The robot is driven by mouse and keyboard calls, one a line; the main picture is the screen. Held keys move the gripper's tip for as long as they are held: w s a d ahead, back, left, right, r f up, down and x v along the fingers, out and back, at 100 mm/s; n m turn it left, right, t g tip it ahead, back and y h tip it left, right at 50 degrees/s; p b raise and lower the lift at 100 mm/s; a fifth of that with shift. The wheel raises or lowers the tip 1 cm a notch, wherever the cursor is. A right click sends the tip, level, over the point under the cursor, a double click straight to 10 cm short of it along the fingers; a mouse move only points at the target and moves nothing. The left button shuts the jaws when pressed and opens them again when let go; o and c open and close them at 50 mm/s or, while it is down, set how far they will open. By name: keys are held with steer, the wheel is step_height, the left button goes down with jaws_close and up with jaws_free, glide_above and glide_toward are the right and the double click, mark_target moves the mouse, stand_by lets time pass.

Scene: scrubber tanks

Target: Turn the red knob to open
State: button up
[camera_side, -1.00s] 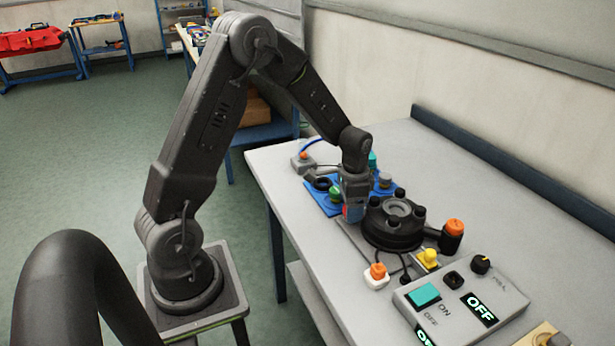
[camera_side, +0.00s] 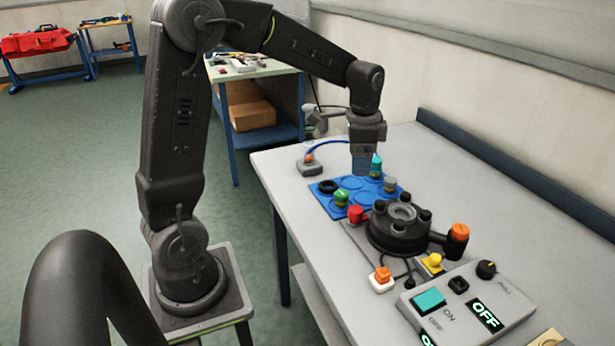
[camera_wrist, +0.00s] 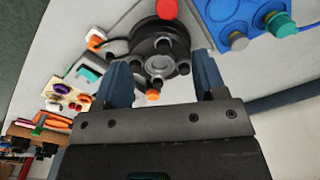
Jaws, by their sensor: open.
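The red knob (camera_side: 355,214) stands at the left edge of the black round device (camera_side: 398,232) on the table. In the wrist view the red knob (camera_wrist: 167,9) shows at the top edge, partly cut off, beyond the black device (camera_wrist: 160,60). My gripper (camera_side: 362,172) is raised above the blue tray, behind the red knob and clear of it. In the wrist view my gripper (camera_wrist: 163,72) has its two fingers spread wide with nothing held between them. The fingertips are partly unclear in the side view.
The blue tray (camera_side: 322,200) holds several round pieces, including green, grey and teal ones. An orange-topped black handle (camera_side: 457,240) sticks out right of the device. A control box (camera_side: 470,302) reading OFF stands in front. The table's right back area is bare.

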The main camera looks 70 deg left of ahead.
steer(key=s+d+r+n+t, duration=0.2)
steer(key=s+d, duration=0.3)
steer(key=s, duration=0.3)
steer(key=s+d+r+n+t, duration=0.2)
steer(key=s+d, duration=0.4)
steer(key=s, duration=0.3)
steer(key=shift+r+n+t, duration=0.4)
steer(key=shift+r+n, duration=0.2)
steer(key=shift+r, duration=0.45)
steer(key=m+g, duration=0.5)
glide_above(356, 208)
step_height(356, 208, down, 8)
step_height(356, 208, down, 13)
steer(key=shift+f, duration=0.2)
steer(key=shift+c, duration=0.4)
